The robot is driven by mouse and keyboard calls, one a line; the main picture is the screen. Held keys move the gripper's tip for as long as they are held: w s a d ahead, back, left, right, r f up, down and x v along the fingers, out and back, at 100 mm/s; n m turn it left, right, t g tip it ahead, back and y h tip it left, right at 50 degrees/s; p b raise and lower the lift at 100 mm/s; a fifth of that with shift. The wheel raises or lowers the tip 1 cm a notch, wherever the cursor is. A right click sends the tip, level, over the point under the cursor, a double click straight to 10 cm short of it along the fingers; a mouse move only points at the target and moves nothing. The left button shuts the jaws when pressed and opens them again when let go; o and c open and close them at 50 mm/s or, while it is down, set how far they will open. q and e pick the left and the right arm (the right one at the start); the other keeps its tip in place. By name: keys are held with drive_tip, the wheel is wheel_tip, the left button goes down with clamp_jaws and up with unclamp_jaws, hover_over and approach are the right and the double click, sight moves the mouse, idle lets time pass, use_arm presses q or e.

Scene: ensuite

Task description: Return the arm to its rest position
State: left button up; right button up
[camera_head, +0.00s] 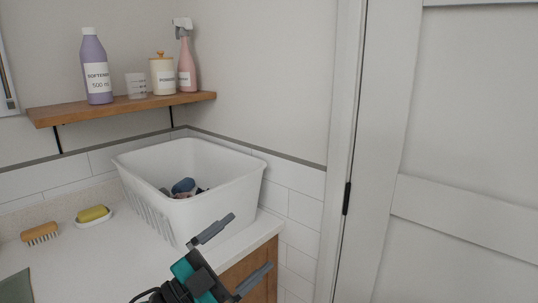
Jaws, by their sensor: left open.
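My left gripper (243,254) shows at the bottom middle of the head view, with its two grey fingers spread apart and nothing between them. It is in front of the counter's front corner, near the lower front of a white laundry basket (205,218). Whether the upper finger touches the basket cannot be told. Most of the left arm is below the frame. My right gripper does not show.
The basket stands on a white counter (110,257) and holds several dark cloths (183,187). A brush (40,233) and a yellow sponge (93,213) lie left. A wooden shelf (130,108) with bottles hangs above. A white door (460,150) is right.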

use_arm(q)
drive_tip(key=s+a+f+n+t+y, duration=0.2)
drive_tip(key=s+a+f+n+y, duration=0.15)
drive_tip(key=f+n+y, duration=0.35)
drive_tip(key=s+a+f+n+t+y, duration=0.15)
drive_tip(key=a+f+n+y, duration=0.35)
drive_tip(key=f, duration=0.5)
drive_tip(key=s+a+f+n+g+y, duration=0.4)
drive_tip(key=s+f+n+g, duration=0.1)
drive_tip(key=s+f, duration=0.7)
drive_tip(key=shift+s+f+g+y, duration=0.3)
drive_tip(key=shift+s+f+g, duration=0.1)
drive_tip(key=shift+s, duration=0.15)
